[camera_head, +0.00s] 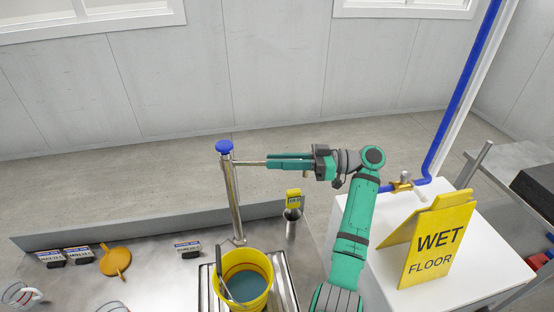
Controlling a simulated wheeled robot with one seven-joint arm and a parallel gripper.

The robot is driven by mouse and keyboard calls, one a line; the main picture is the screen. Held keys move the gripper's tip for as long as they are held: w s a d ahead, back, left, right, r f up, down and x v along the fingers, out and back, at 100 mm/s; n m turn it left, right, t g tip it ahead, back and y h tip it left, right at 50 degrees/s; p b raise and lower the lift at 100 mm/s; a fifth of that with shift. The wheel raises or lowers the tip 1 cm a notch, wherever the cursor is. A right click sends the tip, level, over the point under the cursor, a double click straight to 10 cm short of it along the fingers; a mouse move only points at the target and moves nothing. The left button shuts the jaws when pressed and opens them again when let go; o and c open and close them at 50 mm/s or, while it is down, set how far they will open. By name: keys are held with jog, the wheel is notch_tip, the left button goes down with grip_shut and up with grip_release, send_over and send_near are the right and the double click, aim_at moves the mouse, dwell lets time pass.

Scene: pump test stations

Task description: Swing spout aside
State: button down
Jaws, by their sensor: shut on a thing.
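A tall metal standpipe (232,200) with a blue cap (224,147) rises from the metal counter. The thin metal spout (250,163) runs level to the right from near its top. My gripper (269,162), with green fingers pointing left, is shut on the spout. The fingers hide most of the spout's outer part. A yellow bucket (268,301) of dark liquid stands below the standpipe on a ribbed metal drain (290,290). A grey handle-like stick leans inside it. The spout points away from the bucket, to the right.
A small metal cup (292,222) and a yellow tag (293,196) are below my gripper. A yellow wet floor sign (436,245) stands on the white cabinet (480,265), near a brass valve (402,183) and blue pipe (466,85). An orange funnel (115,261) and labelled blocks lie left.

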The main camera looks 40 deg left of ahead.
jog(key=shift+a+f, duration=0.1)
jog(key=c, duration=1.7)
grip_release()
jog(key=shift+o, duration=0.2)
jog(key=shift+d, duration=0.25)
jog(key=v, duration=0.7)
jog(key=shift+w+d, duration=0.15)
